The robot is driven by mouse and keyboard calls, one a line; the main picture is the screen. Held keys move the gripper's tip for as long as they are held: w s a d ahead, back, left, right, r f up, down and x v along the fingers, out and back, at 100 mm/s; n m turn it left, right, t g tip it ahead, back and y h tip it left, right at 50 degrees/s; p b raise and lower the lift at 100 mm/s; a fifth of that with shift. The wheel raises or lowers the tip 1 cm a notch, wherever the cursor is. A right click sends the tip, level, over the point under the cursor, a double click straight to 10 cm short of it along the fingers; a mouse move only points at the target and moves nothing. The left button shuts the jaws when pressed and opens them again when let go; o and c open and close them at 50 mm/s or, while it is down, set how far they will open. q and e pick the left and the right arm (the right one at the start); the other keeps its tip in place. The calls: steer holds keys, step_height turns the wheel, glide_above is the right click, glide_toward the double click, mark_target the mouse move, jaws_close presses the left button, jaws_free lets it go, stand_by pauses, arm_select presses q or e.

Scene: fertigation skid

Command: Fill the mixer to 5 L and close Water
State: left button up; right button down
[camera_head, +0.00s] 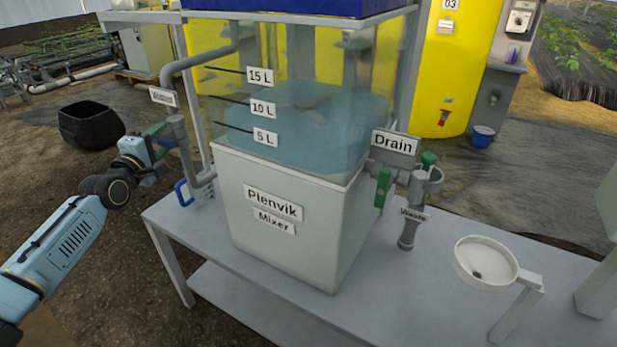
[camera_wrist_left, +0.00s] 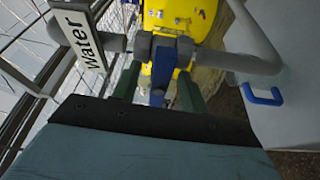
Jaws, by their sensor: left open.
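The Plenvik mixer (camera_head: 278,235) stands on the grey table. Its clear upper part holds bluish water (camera_head: 310,140). The surface looks near or above the 5 L mark (camera_head: 264,138) and below 15 L; I cannot read the exact level. The Water label (camera_wrist_left: 84,42) hangs on the inlet pipe (camera_wrist_left: 252,62), left of the tank in the head view (camera_head: 178,68). My left gripper (camera_head: 163,144) is at the Water valve. In the wrist view its green fingers are open on either side of the blue valve handle (camera_wrist_left: 157,90). Contact is unclear. My right gripper is out of view.
The Drain sign (camera_head: 394,143), green-handled valves (camera_head: 383,188) and Waste pipe (camera_head: 406,235) are right of the tank. A white bowl (camera_head: 484,264) is at the table's right. A blue loop handle (camera_head: 183,193) sits below the Water valve. A black tub (camera_head: 90,125) is on the ground.

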arm_select(q)
steer(key=s+a+p, duration=0.3)
steer(key=s, duration=0.3)
steer(key=shift+a, duration=0.25)
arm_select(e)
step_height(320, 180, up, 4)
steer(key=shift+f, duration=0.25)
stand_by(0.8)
